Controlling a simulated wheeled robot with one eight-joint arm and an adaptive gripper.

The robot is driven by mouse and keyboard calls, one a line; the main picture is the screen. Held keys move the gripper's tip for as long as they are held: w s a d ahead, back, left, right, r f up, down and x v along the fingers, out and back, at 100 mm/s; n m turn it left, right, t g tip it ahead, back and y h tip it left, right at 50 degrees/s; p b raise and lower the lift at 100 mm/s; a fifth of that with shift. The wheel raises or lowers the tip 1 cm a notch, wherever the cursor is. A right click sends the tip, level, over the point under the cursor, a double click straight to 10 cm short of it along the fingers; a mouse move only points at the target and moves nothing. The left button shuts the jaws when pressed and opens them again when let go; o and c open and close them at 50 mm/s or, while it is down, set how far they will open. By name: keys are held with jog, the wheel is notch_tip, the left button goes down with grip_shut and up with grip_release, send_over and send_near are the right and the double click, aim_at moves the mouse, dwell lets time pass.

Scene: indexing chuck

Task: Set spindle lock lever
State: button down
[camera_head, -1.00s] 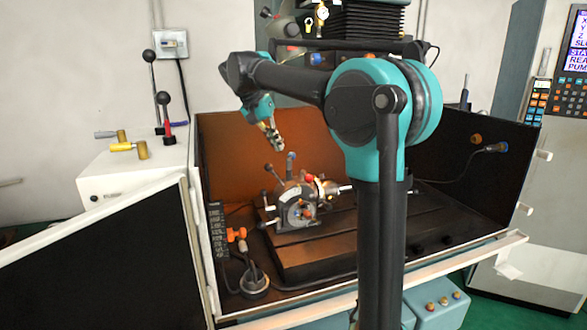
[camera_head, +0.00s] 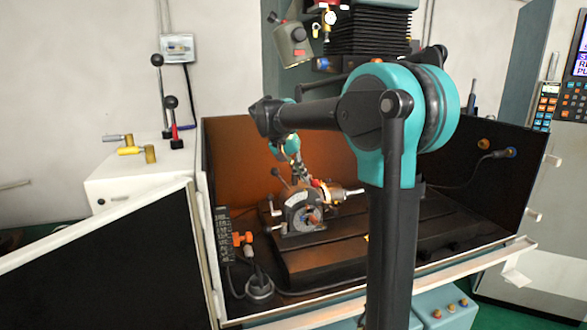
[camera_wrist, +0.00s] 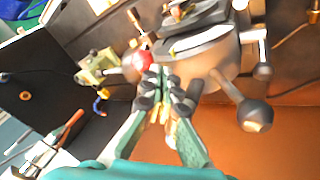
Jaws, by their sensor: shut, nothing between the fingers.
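The indexing chuck (camera_head: 303,212) stands on the slotted machine table. It carries a lever with a red ball knob (camera_head: 316,183) and a lever with a dark knob (camera_head: 276,172). I cannot tell for sure which one is the spindle lock lever. My gripper (camera_head: 304,178) is shut and empty, pointing down at the top of the chuck and hiding part of it. In the wrist view my fingertips (camera_wrist: 166,88) are right beside the red knob (camera_wrist: 139,62); contact cannot be told. A dark ball-ended lever (camera_wrist: 255,114) lies to their right.
An orange fitting (camera_head: 243,239) and a round dark base (camera_head: 259,286) are at the front left. The machine head (camera_head: 365,30) hangs above. The table right of the chuck is clear.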

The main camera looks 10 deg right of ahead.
jog(key=shift+s+d+f, duration=0.1)
jog(key=shift+s+d, duration=0.05)
jog(key=shift+d, duration=0.15)
jog(key=shift+d, duration=0.1)
jog(key=shift+s+d+f+n, duration=0.15)
jog(key=shift+s+d+n, duration=0.1)
jog(key=shift+d+n, duration=0.3)
jog(key=shift+d+t, duration=0.3)
jog(key=shift+a, duration=0.1)
